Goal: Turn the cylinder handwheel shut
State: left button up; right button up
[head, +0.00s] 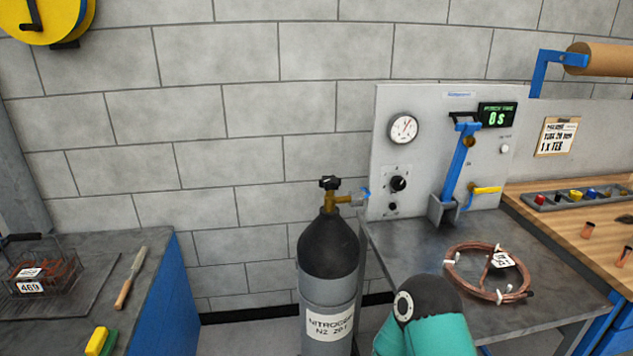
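The black handwheel (329,183) sits on top of the brass valve (331,201) of a dark nitrogen cylinder (328,246). The cylinder stands upright between the two benches, with a white label reading nitrogen on its grey lower body. A blue fitting (366,194) is at the valve's right outlet. Whether the wheel is open or shut cannot be seen. A teal and black arm link of mine shows at the bottom, right of the cylinder. Neither gripper is in view, and nothing touches the handwheel.
A grey panel (385,110) with a round gauge (403,128) and blue lever (457,165) stands right of the cylinder. A copper coil (452,272) lies on the metal bench. The left bench holds a wire basket (42,268) and a wooden-handled tool (124,290). Space left of the cylinder is clear.

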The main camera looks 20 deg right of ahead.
aim_at(330, 183)
jog(key=z, duration=0.15)
jog(key=i, duration=0.9)
jog(key=u, duration=0.1)
